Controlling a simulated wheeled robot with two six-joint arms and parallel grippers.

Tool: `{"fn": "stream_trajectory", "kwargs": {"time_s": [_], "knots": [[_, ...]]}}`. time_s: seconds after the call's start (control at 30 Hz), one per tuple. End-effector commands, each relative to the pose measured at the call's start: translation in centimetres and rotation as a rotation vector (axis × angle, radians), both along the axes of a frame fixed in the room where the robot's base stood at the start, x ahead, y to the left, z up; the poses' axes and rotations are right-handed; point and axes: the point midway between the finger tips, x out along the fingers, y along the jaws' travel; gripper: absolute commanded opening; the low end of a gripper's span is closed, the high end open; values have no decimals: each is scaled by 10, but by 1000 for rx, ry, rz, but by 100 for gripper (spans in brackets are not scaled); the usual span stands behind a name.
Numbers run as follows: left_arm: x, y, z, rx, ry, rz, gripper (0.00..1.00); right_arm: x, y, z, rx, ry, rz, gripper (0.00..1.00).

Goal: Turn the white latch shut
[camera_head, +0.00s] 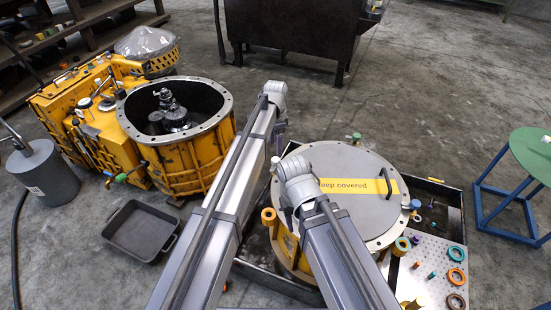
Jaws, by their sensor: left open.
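I cannot clearly make out the white latch. A round grey lid (345,170) with a yellow "keep covered" strip lies on the yellow drum-shaped housing (283,243). A small blue-and-white part (415,205) sits at the lid's right rim; I cannot tell if it is the latch. My left arm reaches in between the open housing and the lid. My left gripper (279,134) is mostly hidden behind its own wrist, above the gap left of the lid, and appears open and empty. My right arm ends over the lid's left part, and its gripper is hidden.
An open yellow housing (185,165) with gears inside stands at left, beside another yellow casing (100,125). A black tray (140,230) lies on the floor. A perforated board (430,270) holds coloured rings at lower right. A green-topped stool (535,150) stands right.

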Motion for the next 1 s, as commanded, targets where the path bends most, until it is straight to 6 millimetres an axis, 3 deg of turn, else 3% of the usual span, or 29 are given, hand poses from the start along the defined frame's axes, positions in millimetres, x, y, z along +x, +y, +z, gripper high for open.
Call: {"fn": "stream_trajectory", "kwargs": {"time_s": [0.53,0.93,1.0], "knots": [[0,0,-67,0,0,1,72,1,0,-67,0,-2,9,49],[0,0,-72,0,0,1,72,1,0,-72,2,-1,11,49],[0,0,-72,0,0,1,66,1,0,-72,2,-1,11,49]]}}
